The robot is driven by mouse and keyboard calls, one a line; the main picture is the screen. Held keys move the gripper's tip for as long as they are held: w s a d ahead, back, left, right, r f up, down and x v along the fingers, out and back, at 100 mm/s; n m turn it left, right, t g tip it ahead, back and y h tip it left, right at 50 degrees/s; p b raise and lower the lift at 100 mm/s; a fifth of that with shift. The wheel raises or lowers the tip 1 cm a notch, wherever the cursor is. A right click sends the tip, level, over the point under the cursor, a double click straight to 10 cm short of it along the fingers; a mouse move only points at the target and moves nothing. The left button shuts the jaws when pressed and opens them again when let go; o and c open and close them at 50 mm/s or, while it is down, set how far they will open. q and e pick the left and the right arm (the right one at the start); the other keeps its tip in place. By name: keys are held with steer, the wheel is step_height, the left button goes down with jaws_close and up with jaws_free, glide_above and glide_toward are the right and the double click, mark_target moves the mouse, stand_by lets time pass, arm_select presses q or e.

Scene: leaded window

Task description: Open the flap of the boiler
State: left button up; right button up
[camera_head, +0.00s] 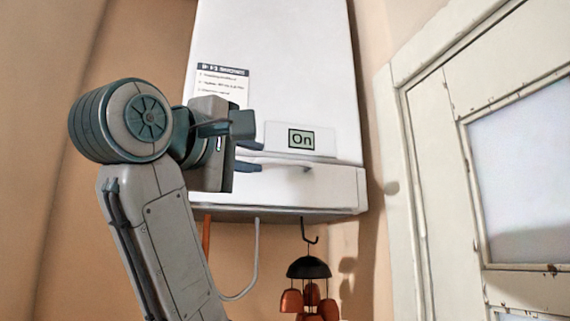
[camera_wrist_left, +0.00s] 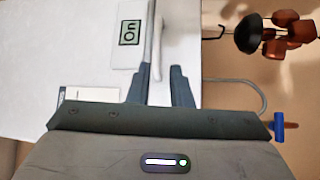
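The white boiler (camera_head: 290,60) hangs on the wall, with a small "On" display (camera_head: 301,139) on its front. Its flap (camera_head: 335,186) is the lower front panel, below the display, and appears closed. A small handle (camera_head: 307,169) sticks out near the flap's top edge. My left gripper (camera_head: 254,156) is in front of the boiler, left of the handle in the head view. My right gripper is not in view.
A dark-topped wind chime (camera_head: 308,268) with copper-coloured pieces hangs from a hook under the boiler. A pale hose (camera_head: 255,265) and an orange pipe (camera_head: 206,238) come down below it. A worn white door (camera_head: 450,150) stands at the right.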

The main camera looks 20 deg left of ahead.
mark_target(282, 162)
arm_select(q)
steer(key=p+x, duration=0.3)
steer(key=x, duration=0.2)
steer(key=p+x, duration=0.3)
steer(key=x, duration=0.2)
steer(key=shift+w+d+r, duration=0.1)
steer(key=shift+r, duration=0.15)
steer(key=shift+w+p, duration=0.15)
steer(key=shift+p, duration=0.15)
steer(key=shift+f, duration=0.1)
jaws_close()
